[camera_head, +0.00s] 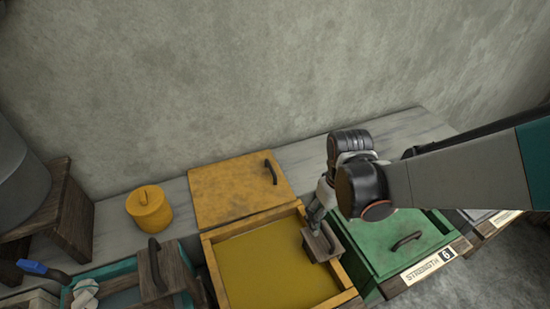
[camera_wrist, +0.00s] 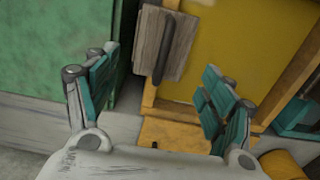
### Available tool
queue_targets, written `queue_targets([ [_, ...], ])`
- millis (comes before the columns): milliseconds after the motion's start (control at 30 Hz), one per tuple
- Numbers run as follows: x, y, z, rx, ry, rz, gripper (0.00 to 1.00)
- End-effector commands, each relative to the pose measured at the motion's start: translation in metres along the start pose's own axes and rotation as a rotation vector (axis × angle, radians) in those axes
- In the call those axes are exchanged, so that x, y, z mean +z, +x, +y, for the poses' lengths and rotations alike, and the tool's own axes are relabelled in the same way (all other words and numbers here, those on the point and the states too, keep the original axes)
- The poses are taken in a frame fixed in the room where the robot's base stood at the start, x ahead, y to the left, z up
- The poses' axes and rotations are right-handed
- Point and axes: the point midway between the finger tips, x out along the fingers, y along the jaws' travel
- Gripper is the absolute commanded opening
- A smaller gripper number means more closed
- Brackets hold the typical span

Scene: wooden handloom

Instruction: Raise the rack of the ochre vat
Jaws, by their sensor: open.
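The ochre vat (camera_head: 208,252) is an open yellow wooden box full of ochre liquid (camera_head: 265,270). Its rack (camera_head: 318,246), a small wooden block with a dark handle, sits at the vat's right side. In the wrist view the rack (camera_wrist: 150,40) and its upright dark handle (camera_wrist: 163,50) show ahead, between the lines of the fingers. My gripper (camera_head: 316,215) is at the rack in the head view and partly covers its handle. In the wrist view my gripper (camera_wrist: 158,85) is open, its fingers apart with nothing between them.
The ochre lid (camera_head: 235,190) lies behind the vat. A yellow lidded pot (camera_head: 149,210) stands left of it. A green lidded vat (camera_head: 400,240) adjoins on the right, by a STRENGTH label (camera_head: 430,267). A teal vat with a wooden rack (camera_head: 160,272) is at left.

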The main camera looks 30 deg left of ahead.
Motion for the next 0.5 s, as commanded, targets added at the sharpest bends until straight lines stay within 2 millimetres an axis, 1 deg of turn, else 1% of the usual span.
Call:
queue_targets([
  [33,0.002,0.009,-0.007,0.000,-0.013,0.000,0.75],
  [200,0.003,0.031,-0.007,0.000,-0.013,0.000,0.75],
  [500,0.001,0.059,-0.005,0.000,-0.009,0.000,0.75],
])
